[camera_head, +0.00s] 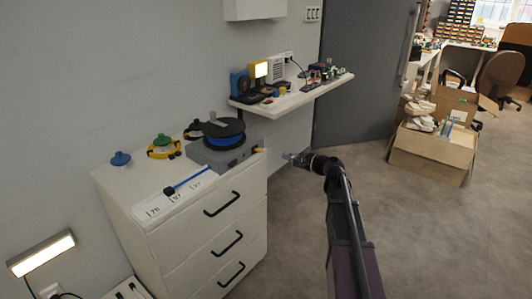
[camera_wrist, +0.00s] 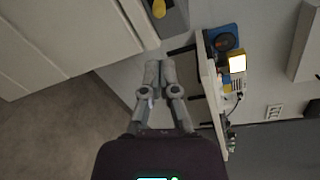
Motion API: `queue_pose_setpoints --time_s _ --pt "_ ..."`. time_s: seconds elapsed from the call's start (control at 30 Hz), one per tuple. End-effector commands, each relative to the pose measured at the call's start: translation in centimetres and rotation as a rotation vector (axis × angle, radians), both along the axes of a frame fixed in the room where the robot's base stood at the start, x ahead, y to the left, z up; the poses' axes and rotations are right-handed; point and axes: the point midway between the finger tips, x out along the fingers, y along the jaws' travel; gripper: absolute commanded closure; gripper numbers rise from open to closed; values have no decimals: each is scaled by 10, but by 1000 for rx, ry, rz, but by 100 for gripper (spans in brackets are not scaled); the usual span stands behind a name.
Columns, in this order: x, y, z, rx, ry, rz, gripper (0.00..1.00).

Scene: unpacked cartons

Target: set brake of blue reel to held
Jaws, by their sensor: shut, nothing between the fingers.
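The blue reel (camera_head: 226,141) lies flat under a black disc (camera_head: 223,127) on a grey base (camera_head: 226,158), on top of a white drawer cabinet. A small yellow handle (camera_head: 260,150) sticks out from the base's right side. A yellow piece (camera_wrist: 158,8), seemingly the same handle, shows at the top edge in the wrist view. Its brake setting cannot be read. My gripper (camera_head: 287,156) is just right of the handle, apart from it. In the wrist view my gripper (camera_wrist: 160,66) is shut and empty.
The white cabinet (camera_head: 184,234) has black drawer handles. A blue knob (camera_head: 120,158), a yellow ring (camera_head: 164,150) and a blue-handled tool (camera_head: 188,180) lie on it. A wall shelf (camera_head: 290,100) with small devices is behind. Open cartons (camera_head: 434,150) stand at right. Floor between is clear.

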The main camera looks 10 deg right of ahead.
Motion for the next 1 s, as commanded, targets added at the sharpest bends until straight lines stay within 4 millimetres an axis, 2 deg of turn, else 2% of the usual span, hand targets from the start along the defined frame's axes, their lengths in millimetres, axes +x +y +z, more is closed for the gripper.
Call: queue_pose_setpoints --time_s 0.37,1.0 --pt "10 8 -2 -1 0 0 100" --pt "68 60 -12 -3 0 1 100"
